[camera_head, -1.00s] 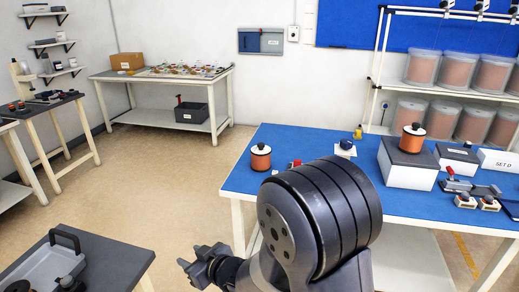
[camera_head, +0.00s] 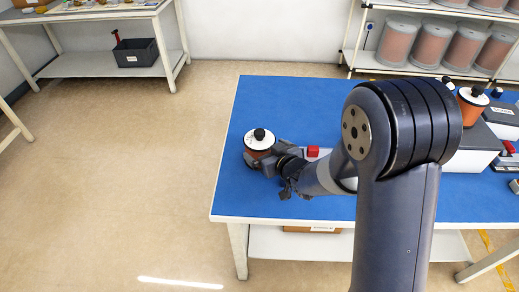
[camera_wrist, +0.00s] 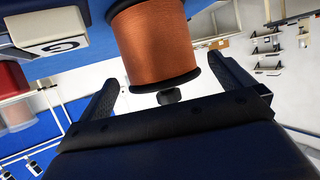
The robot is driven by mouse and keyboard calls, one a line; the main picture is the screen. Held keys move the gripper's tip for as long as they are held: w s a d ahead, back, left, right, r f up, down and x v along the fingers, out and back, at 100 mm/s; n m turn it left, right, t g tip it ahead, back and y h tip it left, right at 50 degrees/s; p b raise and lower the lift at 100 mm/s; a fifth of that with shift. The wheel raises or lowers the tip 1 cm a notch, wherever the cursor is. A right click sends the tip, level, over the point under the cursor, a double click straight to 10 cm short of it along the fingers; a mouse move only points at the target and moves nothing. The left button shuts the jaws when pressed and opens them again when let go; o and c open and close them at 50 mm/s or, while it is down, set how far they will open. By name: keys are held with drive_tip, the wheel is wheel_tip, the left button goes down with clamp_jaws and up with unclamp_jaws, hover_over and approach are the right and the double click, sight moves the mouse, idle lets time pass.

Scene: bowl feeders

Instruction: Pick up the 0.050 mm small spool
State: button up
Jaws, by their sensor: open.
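A small spool (camera_head: 259,140) with a white top and black knob stands near the left edge of the blue table. In the wrist view the spool (camera_wrist: 154,42) shows orange copper winding and black flanges, and its label cannot be read. My gripper (camera_head: 265,163) is at the spool in the head view and partly covers its lower part. In the wrist view my gripper (camera_wrist: 162,85) is open, with one finger on each side of the spool's near end. Whether the fingers touch it cannot be told. A second orange spool (camera_head: 472,103) stands on a grey-topped box at the right.
The blue table (camera_head: 285,100) is clear behind the small spool. A red item (camera_head: 313,152) lies right of my gripper. A white block (camera_wrist: 48,30) marked with a letter shows beside the spool in the wrist view. Shelves with large spools (camera_head: 397,42) stand behind.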

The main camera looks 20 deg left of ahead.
sight(260, 143)
drive_tip(key=shift+p+x, duration=0.5)
drive_tip(key=shift+x, duration=2.1)
drive_tip(key=shift+r, duration=0.2)
drive_tip(key=c, duration=1.6)
drive_tip(key=shift+w+r, duration=0.1)
drive_tip(key=shift+r, duration=0.1)
drive_tip(key=shift+c, duration=0.5)
